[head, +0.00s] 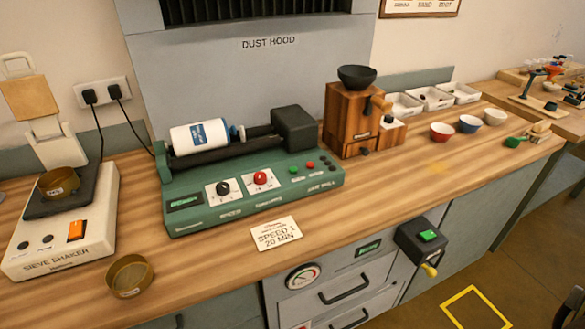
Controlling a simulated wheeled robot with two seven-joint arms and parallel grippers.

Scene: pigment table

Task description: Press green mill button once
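The green jar mill (250,190) stands on the wooden bench below the dust hood. A white jar with a blue label (200,137) lies on its rollers. A small round green button (293,170) is on the right part of the mill's front panel, with small red buttons (310,164) beside it. A black knob (223,188) and a red knob (261,178) are on white plates to its left. A small dark display (184,203) is at the panel's left end. Neither of my grippers can be made out in the head view.
A card reading "SPEED 1 20 MIN" (275,234) lies before the mill. The sieve shaker (62,225) and a brass sieve (130,276) are left; a wooden grinder (352,120) and bowls (470,124) are right. A separate green switch (428,236) is on a dark box below the bench edge.

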